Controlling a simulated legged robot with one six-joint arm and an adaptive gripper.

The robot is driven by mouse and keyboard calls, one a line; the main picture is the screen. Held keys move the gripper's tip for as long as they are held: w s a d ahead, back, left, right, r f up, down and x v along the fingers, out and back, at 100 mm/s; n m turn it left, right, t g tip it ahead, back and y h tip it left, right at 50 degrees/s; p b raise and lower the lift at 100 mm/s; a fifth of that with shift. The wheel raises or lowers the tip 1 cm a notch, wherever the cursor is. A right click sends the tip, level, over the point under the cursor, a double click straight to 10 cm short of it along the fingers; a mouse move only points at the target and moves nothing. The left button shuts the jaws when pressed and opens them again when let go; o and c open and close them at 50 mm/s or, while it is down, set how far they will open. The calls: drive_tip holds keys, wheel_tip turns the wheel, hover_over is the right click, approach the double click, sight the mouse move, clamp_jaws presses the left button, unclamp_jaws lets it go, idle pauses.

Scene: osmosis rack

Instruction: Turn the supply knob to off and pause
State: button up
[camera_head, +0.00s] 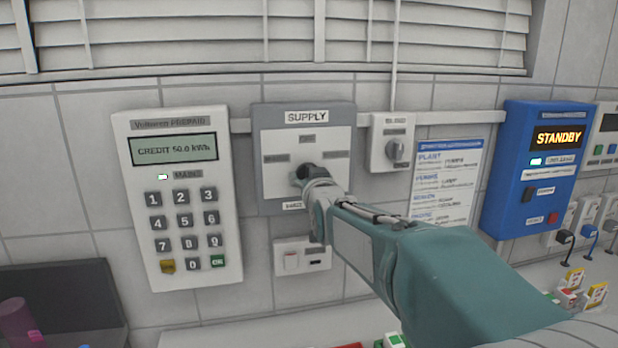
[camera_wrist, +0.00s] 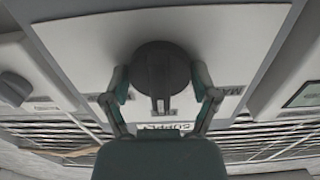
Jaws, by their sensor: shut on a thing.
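The supply panel (camera_head: 335,145) is a grey-framed white plate on the tiled wall, labelled SUPPLY at its top. Its dark round supply knob (camera_wrist: 160,68) sits between my fingers in the wrist view, where the panel appears upside down. A ridge on the knob runs toward the SUPPLY label. My gripper (camera_wrist: 162,88) is shut on the knob, one finger at each side. In the head view my gripper (camera_head: 309,178) covers most of the knob. The small position labels around it are too blurred to read surely.
A white prepaid meter (camera_head: 180,255) with a keypad reads CREDIT 50.0 kWh at left. A blue unit (camera_head: 515,185) shows STANDBY. A switched socket (camera_head: 302,260) is below.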

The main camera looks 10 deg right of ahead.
idle(0.5)
drive_tip(key=o, duration=1)
drive_tip(key=shift+a, duration=0.1)
drive_tip(key=s, duration=1.2)
drive_tip(key=shift+f, duration=0.1)
drive_tip(key=s+f+g, duration=0.6)
drive_tip(key=s+f, duration=0.3)
drive_tip(key=s, duration=0.3)
drive_tip(key=s+f+g, duration=0.6)
drive_tip(key=s+f, duration=0.4)
drive_tip(key=s, duration=0.2)
drive_tip(key=shift+s, duration=0.15)
